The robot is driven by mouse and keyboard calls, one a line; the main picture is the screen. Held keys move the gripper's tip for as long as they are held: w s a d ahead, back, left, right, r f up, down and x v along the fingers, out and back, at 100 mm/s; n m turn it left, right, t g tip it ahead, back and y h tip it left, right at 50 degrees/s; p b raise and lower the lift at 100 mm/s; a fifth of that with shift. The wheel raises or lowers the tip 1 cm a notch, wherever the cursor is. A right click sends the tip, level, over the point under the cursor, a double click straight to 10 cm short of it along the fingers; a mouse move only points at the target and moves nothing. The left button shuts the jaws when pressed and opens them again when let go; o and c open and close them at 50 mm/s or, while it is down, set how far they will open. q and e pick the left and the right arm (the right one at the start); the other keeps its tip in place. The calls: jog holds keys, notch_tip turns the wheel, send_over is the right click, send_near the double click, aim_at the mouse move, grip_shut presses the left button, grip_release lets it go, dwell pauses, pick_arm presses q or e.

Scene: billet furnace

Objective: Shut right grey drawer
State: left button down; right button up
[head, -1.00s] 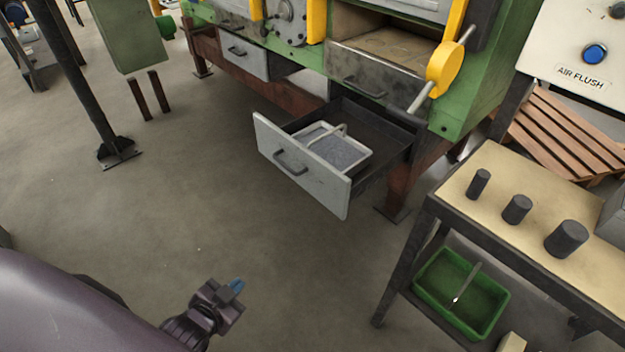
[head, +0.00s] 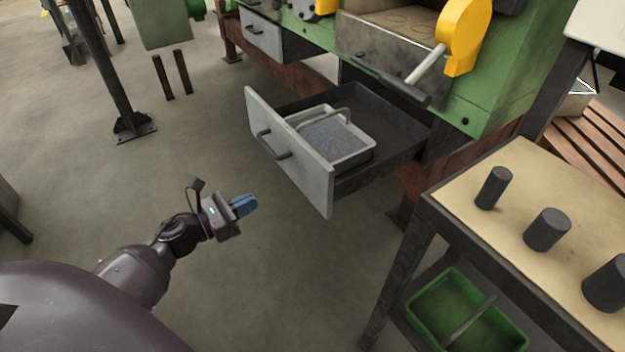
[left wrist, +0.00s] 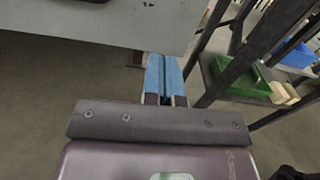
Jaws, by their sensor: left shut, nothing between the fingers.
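The right grey drawer (head: 290,160) hangs pulled out from under the green furnace in the head view. Its light grey front carries a dark bar handle (head: 271,146). A pale tray with a handle (head: 335,137) and grey granular stuff sits inside it. My left gripper (head: 246,205), with blue fingers, is shut and empty, in front of and below the drawer front, apart from it. In the left wrist view the blue fingers (left wrist: 164,80) are together, and the grey drawer front (left wrist: 110,22) spans the top left. My right gripper is not in view.
A work table (head: 490,225) with several dark cylinders stands to the right of the drawer, with a green bin (head: 465,310) on its lower shelf. Another grey drawer (head: 262,36) is further left under the furnace (head: 500,85).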

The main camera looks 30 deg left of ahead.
aim_at(309, 175)
pick_arm(q)
jog(key=shift+m, duration=0.3)
jog(key=x, duration=1.2)
jog(key=shift+w+d+b, duration=0.15)
jog(key=shift+w+b, duration=0.2)
jog(key=shift+w+d, duration=0.2)
jog(key=shift+w, duration=0.45)
jog(key=shift+d, duration=0.1)
